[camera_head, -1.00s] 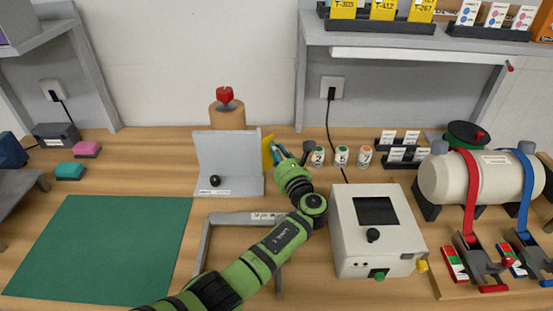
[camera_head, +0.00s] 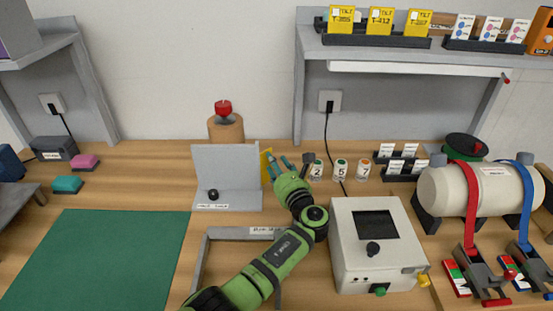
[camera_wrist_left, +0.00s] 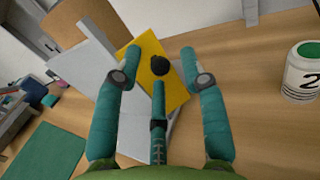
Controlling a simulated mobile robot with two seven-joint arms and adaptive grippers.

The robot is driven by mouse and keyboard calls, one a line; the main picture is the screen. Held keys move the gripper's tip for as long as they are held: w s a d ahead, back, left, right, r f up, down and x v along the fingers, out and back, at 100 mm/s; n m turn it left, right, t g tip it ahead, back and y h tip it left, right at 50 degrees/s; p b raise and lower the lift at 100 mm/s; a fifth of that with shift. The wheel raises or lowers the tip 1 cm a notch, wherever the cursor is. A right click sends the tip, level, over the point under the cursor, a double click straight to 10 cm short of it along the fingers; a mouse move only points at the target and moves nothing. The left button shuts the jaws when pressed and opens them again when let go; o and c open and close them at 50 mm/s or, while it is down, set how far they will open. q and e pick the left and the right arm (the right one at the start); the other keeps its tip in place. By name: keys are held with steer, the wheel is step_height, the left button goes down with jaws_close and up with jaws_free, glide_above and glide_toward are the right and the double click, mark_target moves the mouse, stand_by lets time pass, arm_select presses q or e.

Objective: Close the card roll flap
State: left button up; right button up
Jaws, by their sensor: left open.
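A yellow flap (camera_head: 265,162) with a black knob stands at the right edge of a grey L-shaped stand (camera_head: 226,167); I take it as the card roll flap. In the left wrist view the yellow flap (camera_wrist_left: 177,95) is tilted, with its black knob (camera_wrist_left: 158,64) between and beyond my fingertips. My left gripper (camera_head: 279,167) is open and empty, just right of the flap. In the wrist view its teal fingers (camera_wrist_left: 158,68) are spread; I cannot tell if one touches the flap. The stand's front label is too small to read. My right gripper is out of view.
Numbered cans (camera_head: 341,169) stand right of my gripper. A white box with a screen (camera_head: 348,247) stands close beside my forearm. A wooden cylinder with a red knob (camera_head: 224,127) is behind the stand. A green mat (camera_head: 95,262) lies clear at left.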

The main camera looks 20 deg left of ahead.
arm_select(q)
step_height(320, 180, up, 10)
steer(key=shift+f, duration=0.2)
stand_by(0.3)
